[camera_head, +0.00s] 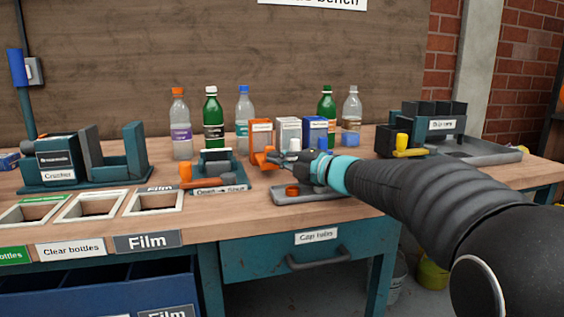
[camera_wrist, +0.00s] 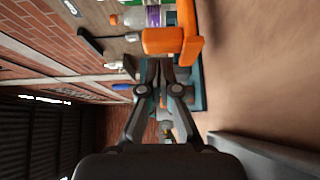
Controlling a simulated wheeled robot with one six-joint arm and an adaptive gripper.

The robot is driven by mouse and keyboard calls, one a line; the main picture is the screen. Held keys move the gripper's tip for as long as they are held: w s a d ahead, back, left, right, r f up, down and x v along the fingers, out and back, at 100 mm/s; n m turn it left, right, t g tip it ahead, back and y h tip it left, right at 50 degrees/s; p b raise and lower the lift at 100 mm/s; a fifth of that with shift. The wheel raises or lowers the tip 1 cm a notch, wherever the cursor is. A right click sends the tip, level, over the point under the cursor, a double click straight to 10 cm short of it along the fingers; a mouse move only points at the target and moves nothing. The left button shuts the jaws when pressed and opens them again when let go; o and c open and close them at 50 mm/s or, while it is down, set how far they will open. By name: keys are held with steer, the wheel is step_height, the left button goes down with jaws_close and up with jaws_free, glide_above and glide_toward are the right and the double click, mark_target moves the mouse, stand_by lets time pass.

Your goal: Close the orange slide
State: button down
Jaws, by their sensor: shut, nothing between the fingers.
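In the wrist view, turned sideways, an orange block on an orange bar (camera_wrist: 188,40) lies just ahead of my gripper (camera_wrist: 161,62). The fingers are together and empty. They look close to the orange block, but I cannot tell whether they touch it. How far the slide stands open is not clear.
A teal station (camera_head: 215,170) with an orange knob (camera_head: 185,172) stands left of the gripper. A grey tray (camera_head: 310,195) with an orange ring lies below it. Several bottles stand behind. A black-and-teal rack (camera_head: 440,123) and yellow handle (camera_head: 408,152) are at right.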

mark_target(272, 149)
steer(key=shift+w, duration=0.35)
steer(key=w, duration=0.2)
steer(key=w+a+p, duration=0.1)
steer(key=w, duration=0.1)
steer(key=w+p, duration=0.1)
steer(key=w, duration=0.1)
steer(key=shift+a, duration=0.4)
steer(key=shift+w+r, duration=0.1)
steer(key=shift+r, duration=0.05)
